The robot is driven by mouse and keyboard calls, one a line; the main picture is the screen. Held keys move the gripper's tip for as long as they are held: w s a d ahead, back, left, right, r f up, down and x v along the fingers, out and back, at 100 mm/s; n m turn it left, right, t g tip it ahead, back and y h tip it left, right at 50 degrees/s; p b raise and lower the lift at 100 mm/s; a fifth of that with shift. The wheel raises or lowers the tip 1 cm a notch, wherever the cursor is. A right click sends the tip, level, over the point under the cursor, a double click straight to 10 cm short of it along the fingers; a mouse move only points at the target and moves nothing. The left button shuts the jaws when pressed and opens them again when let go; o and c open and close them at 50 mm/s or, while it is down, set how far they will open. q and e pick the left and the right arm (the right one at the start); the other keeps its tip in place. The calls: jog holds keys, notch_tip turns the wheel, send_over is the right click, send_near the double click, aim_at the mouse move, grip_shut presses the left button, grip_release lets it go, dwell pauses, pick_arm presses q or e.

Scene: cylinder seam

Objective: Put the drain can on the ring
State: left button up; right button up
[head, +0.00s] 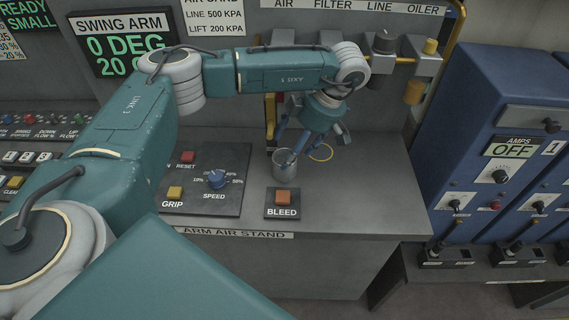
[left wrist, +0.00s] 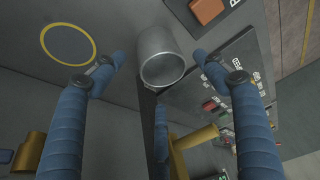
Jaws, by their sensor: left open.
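The drain can (head: 284,166) is a grey metal cup standing upright on the grey stand top, just behind the BLEED button. The ring (head: 321,152) is a thin yellow circle marked on the same top, to the right of the can. My left gripper (head: 290,147) is open, fingers pointing down close to the can. In the left wrist view the can (left wrist: 161,60) lies between the two blue fingertips, with gaps on both sides. The ring (left wrist: 68,43) shows empty to the left there. My right gripper is not in view.
Air filter fittings (head: 383,43) hang on the back wall. The top right of the ring is clear.

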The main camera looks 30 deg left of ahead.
pick_arm(q)
jog(key=shift+s+a+f+p, duration=0.2)
jog(key=shift+f+p, duration=0.25)
jog(key=shift+f, duration=0.05)
jog(key=p+x, duration=0.2)
jog(key=x, duration=0.1)
jog(key=shift+s+f, duration=0.1)
jog(key=shift+f, duration=0.2)
jog(key=shift+a+f, duration=0.25)
jog(key=shift+f, duration=0.2)
jog(key=shift+d, duration=0.1)
jog(key=shift+c, duration=0.2)
jog(key=c, duration=1.2)
jog(key=shift+o, duration=0.2)
jog(key=shift+r, duration=0.15)
